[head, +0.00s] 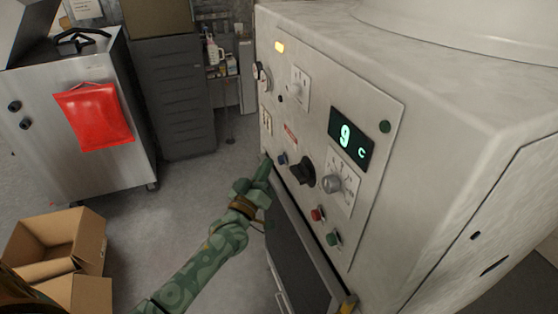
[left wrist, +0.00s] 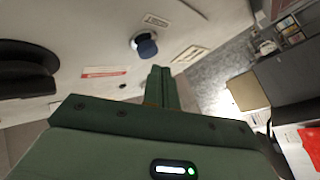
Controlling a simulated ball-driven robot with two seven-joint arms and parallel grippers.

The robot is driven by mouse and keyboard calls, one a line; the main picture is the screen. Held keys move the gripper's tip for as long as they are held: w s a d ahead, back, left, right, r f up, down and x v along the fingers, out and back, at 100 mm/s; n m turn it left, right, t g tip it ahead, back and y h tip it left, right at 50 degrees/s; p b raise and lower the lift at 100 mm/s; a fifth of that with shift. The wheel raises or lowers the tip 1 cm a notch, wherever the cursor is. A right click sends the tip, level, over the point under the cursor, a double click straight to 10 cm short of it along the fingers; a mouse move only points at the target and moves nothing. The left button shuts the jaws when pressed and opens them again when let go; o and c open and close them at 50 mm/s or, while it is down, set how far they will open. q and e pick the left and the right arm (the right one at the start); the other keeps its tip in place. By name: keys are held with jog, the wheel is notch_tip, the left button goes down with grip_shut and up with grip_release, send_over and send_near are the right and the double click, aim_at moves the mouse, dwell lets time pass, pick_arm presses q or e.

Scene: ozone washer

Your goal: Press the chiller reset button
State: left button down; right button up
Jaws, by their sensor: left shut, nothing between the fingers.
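The pale control panel (head: 382,122) on the big machine faces me at the right of the head view. A small blue button (head: 282,158) sits low on its left side, and it shows large in the left wrist view (left wrist: 146,45). The labels are too small to read, so I cannot tell which control is the chiller reset. My left gripper (head: 266,165) is shut and empty, its fingertips just left of the blue button in the head view. In the left wrist view the fingers (left wrist: 161,78) point just below the button, apparently apart from it. My right gripper is not in view.
The panel also has a black knob (head: 302,174), a red button (head: 317,214), a green button (head: 333,239) and a display (head: 350,138) reading 9 C. A metal cabinet (head: 60,160) with a red pouch (head: 95,116) and an open cardboard box (head: 60,240) stand left. Grey floor lies between.

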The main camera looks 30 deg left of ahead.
pick_arm(q)
jog(key=shift+w+d, duration=0.1)
jog(key=shift+w+d, duration=0.2)
dwell(0.4)
jog(key=shift+w+d, duration=0.3)
jog(key=shift+w, duration=0.05)
dwell(0.7)
jog(key=shift+s+a, duration=0.1)
jog(key=shift+s+a+p, duration=0.45)
jog(key=shift+s+p, duration=0.05)
jog(key=shift+s, duration=0.05)
jog(key=s+a+p, duration=0.1)
jog(key=s+a, duration=0.2)
jog(key=s, duration=0.1)
jog(key=shift+a+p, duration=0.15)
jog(key=shift+p, duration=0.25)
